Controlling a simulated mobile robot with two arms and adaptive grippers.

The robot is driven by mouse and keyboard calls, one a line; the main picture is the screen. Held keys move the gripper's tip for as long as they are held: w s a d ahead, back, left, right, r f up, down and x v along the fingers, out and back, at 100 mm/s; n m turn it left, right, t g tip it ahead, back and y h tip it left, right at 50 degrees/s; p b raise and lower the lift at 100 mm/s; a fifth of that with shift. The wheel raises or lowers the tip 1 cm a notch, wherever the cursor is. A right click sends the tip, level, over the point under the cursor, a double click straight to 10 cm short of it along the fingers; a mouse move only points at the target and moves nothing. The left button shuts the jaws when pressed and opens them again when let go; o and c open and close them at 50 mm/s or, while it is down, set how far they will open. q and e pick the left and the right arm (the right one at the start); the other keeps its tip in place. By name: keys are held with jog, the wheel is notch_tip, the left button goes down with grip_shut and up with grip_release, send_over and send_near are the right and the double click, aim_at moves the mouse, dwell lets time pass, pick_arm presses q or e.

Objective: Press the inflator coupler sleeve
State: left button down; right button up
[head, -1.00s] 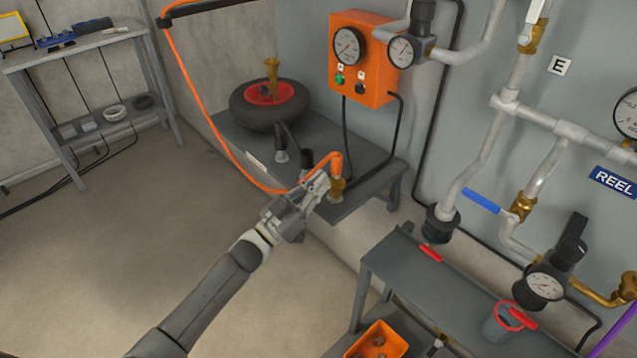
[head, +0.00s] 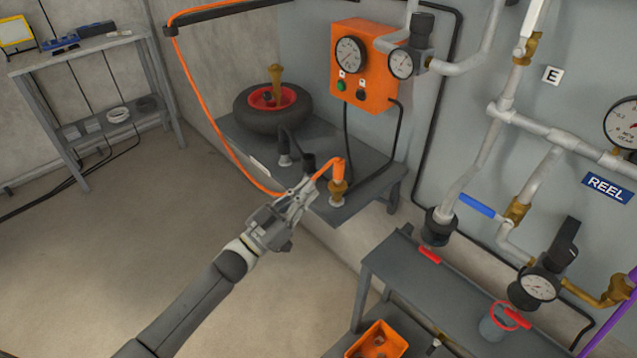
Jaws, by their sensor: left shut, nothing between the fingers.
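The inflator coupler is a small brass fitting (head: 338,187) upright on a pale base near the front right end of the grey wall bench (head: 372,192). The orange hose (head: 185,85) bends down into its top. Which part of the fitting is the sleeve is too small to tell. My left gripper (head: 311,185) is shut and empty. Its fingertips are just left of the brass fitting, with a small gap showing between them. The gripper partly covers the hose and the bench's front edge. My right gripper is not in view.
A black wheel with a red hub (head: 270,108) lies on the bench, with black fittings (head: 284,150) in front. An orange gauge box (head: 362,65) hangs behind. A lower grey table (head: 440,275) stands at right, below pipes and valves. The floor at left is clear.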

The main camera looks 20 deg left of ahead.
pick_arm(q)
jog(key=v, duration=0.5)
jog(key=shift+a+r, duration=0.1)
dwell(0.3)
